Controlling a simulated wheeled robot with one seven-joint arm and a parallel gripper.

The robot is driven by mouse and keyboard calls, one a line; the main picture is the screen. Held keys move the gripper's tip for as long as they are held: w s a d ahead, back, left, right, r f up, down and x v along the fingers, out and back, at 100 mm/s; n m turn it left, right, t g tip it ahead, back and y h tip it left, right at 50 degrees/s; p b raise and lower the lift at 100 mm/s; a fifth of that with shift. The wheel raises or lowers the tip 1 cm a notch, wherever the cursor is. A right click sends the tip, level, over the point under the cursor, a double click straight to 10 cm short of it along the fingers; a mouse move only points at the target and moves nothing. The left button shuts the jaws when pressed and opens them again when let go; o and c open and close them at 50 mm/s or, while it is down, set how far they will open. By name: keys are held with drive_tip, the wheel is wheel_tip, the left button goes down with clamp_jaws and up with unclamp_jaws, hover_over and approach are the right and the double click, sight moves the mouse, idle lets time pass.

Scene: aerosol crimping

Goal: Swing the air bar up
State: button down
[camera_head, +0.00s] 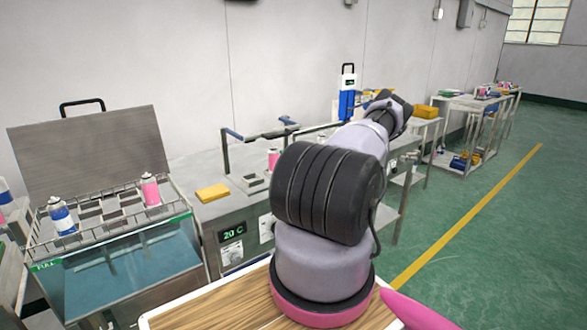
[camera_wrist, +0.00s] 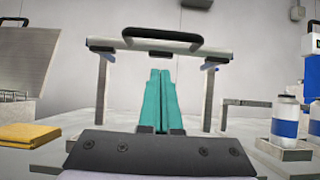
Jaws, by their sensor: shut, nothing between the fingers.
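The air bar (camera_wrist: 136,44) is a pale bar lying across two uprights in the wrist view, with a black handle (camera_wrist: 162,35) along its top and a blue piece near each end. My gripper (camera_wrist: 160,72) has teal fingers, shut together and empty. Its tips point at the middle of the bar and appear just below it; I cannot tell whether they touch. In the head view the bar's dark rail (camera_head: 312,129) shows behind my arm, which hides my gripper and part of the bench there.
A yellow block (camera_head: 213,193) lies on the bench at left. A blue-labelled can (camera_wrist: 287,117) stands right of the frame in the wrist view. A bath (camera_head: 130,255) with raised lid (camera_head: 85,150) holds cans at far left. A pink can (camera_head: 273,157) stands beside my arm.

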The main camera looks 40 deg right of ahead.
drive_tip(key=shift+w+r, duration=0.25)
drive_tip(key=shift+r, duration=0.75)
drive_tip(key=shift+w+r, duration=0.2)
drive_tip(key=shift+r, duration=0.8)
